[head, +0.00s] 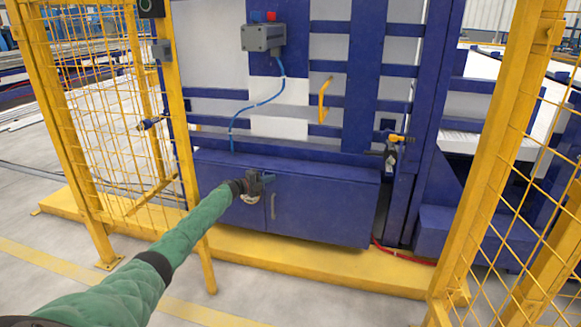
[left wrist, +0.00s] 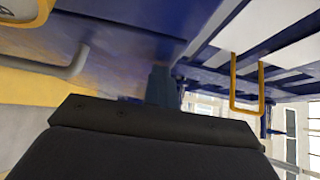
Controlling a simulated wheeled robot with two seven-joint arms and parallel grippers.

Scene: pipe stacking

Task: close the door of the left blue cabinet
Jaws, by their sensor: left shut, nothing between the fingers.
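The low blue cabinet (head: 330,172) stands in the middle of the head view, under the blue frame. Its door (head: 320,212) has a grey upright handle (head: 272,206) near its left edge. The door looks nearly flush with the front; I cannot tell whether a small gap is left. My left gripper (head: 266,182) is at the cabinet front, just above and left of the handle, shut and empty. It covers part of the door's left edge; contact is unclear. In the left wrist view, the gripper tip (left wrist: 162,86) is against blue panels, with the grey handle (left wrist: 72,66) at left. My right gripper is out of view.
Yellow mesh fences stand left (head: 115,130) and right (head: 520,190). A yellow base strip (head: 300,262) runs below the cabinet. A yellow handle (head: 323,100) is on the blue frame above. Another blue box (head: 440,238) is at right. Open floor lies in front.

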